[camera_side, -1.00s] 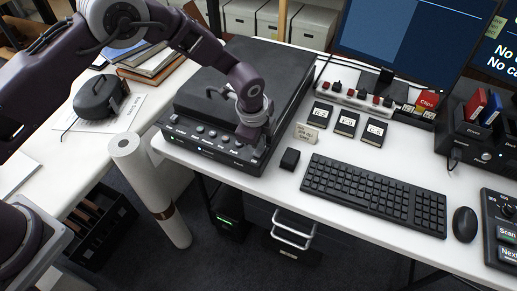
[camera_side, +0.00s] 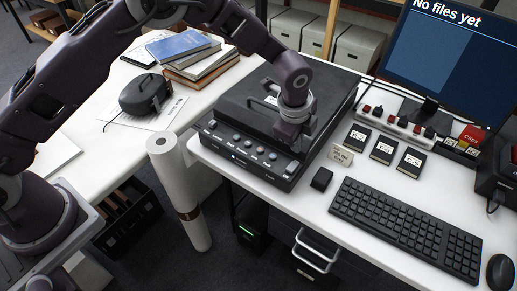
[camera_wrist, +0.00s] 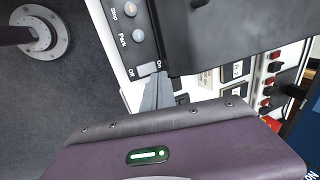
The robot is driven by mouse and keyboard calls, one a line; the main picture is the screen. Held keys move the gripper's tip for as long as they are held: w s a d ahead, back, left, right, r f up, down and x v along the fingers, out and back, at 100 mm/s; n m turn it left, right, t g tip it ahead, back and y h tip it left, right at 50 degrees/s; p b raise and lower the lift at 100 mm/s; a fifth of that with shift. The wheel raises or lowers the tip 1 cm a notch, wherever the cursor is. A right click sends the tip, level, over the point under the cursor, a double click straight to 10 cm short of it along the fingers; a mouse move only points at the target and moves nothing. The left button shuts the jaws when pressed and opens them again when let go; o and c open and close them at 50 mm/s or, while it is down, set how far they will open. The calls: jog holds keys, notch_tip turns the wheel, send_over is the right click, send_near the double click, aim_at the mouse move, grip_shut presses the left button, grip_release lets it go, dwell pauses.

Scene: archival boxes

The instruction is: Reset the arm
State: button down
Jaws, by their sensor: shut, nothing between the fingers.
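My gripper (camera_side: 291,142) is at the front right of a flat black machine (camera_side: 240,101), above the right end of its button panel. In the wrist view, the grey fingers of my gripper (camera_wrist: 160,82) are together and hold nothing. Their tips lie close to a pale rocker switch (camera_wrist: 149,68) marked On and Off; I cannot tell whether they touch it. Round buttons marked Stop (camera_wrist: 130,10) and Park (camera_wrist: 139,36) are beyond the switch. My arm is bent and reaches over the machine from the left.
Small black labelled cases (camera_side: 383,150), a power strip (camera_side: 400,123), a keyboard (camera_side: 405,232) and a monitor (camera_side: 450,60) stand to the right. A small black block (camera_side: 321,179) is near the table's front edge.

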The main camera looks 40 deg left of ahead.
jog(key=s+a+r+n, duration=0.3)
jog(key=s+a+r, duration=0.1)
jog(key=r, duration=0.4)
jog(key=s+a+r+n+t, duration=0.1)
jog(key=s+a+r+n, duration=0.25)
jog(key=r, duration=0.45)
jog(key=s+a+r+n, duration=0.2)
jog(key=s+a+r, duration=0.25)
jog(key=r, duration=0.25)
jog(key=s+a+r+n+t, duration=0.1)
jog(key=s+a+n, duration=0.2)
jog(key=s, duration=0.7)
jog(key=s+a+r+n, duration=0.1)
jog(key=s+a+n, duration=0.3)
jog(key=s, duration=0.7)
jog(key=shift+s+n+t, duration=0.3)
jog(key=shift+n+t, duration=0.1)
jog(key=shift+n, duration=0.85)
